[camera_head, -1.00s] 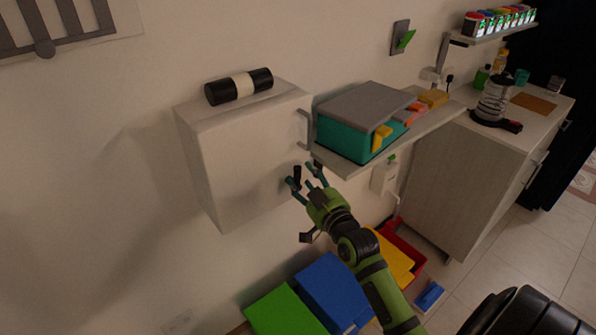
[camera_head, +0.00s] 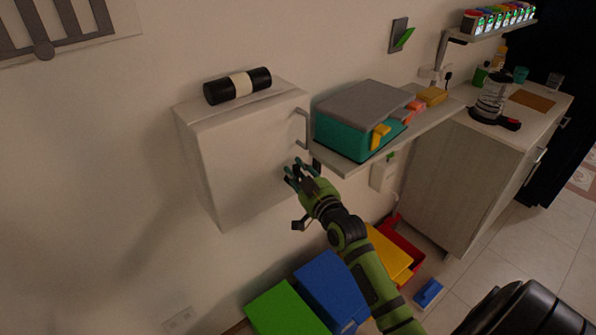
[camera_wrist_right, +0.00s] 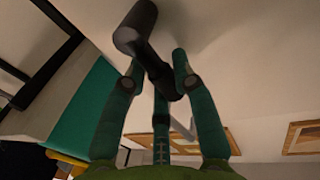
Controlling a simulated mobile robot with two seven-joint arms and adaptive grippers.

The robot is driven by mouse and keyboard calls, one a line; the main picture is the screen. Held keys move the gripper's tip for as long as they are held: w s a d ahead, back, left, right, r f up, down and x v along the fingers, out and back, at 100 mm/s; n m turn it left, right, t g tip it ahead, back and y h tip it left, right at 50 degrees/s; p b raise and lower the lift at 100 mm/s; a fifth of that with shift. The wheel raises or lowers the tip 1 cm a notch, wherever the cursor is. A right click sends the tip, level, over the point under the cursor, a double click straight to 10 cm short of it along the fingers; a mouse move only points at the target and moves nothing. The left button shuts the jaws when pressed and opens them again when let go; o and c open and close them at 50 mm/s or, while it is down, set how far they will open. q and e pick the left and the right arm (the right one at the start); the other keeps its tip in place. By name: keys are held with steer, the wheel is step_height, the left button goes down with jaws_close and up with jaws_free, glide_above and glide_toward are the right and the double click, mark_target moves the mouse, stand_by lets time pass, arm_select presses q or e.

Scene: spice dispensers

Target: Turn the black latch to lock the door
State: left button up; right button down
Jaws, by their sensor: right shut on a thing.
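My right gripper (camera_head: 299,174) is at the lower right part of the door. In the right wrist view its teal fingers (camera_wrist_right: 157,80) are around the latch's lower end, shut on it. My left gripper is in neither view.
A shelf with a teal box (camera_head: 345,138) under a grey lid is just right of the gripper. A black-and-white roll (camera_head: 238,86) lies on the cabinet. Blue (camera_head: 330,288) and green (camera_head: 283,312) bins are below. A counter (camera_head: 460,180) stands further right.

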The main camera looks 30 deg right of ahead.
steer(key=shift+d+r+m+p, duration=0.1)
steer(key=shift+d+m+p, duration=0.35)
steer(key=shift+m+p, duration=0.5)
steer(key=shift+d+m+g+p, duration=0.3)
steer(key=shift+m+p, duration=0.1)
steer(key=shift+m, duration=0.55)
steer(key=shift+w+d+f+m+g+y+b, duration=0.1)
steer(key=shift+d+f+m+g+y+b, duration=0.45)
steer(key=shift+m, duration=1.5)
steer(key=shift+d+f+m+t+y+p, duration=0.15)
steer(key=shift+f+m+y, duration=0.5)
steer(key=shift+f+m, duration=0.95)
steer(key=shift+w+d+f+m+g+y+b, duration=0.1)
steer(key=shift+d+f+m+g+y+b, duration=0.4)
steer(key=shift+m, duration=1.95)
steer(key=shift+a, duration=0.1)
steer(key=c, duration=1)
jaws_free()
